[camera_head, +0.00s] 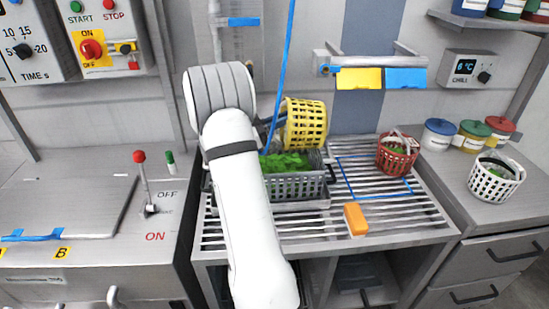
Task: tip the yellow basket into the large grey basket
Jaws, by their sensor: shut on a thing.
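The yellow basket (305,123) is held in the air, tilted on its side, above the right part of the large grey basket. The large grey basket (300,187) stands on the slatted rack and has green leaves (284,163) in it. My gripper (273,125) is at the left side of the yellow basket and shut on it. My white arm hides most of the gripper and the left part of the grey basket. I cannot see into the yellow basket's mouth.
An orange block (355,219) lies near the rack's front. A white basket (495,177) and lidded jars (438,135) stand on the right counter. A lever (146,185) rises at the left.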

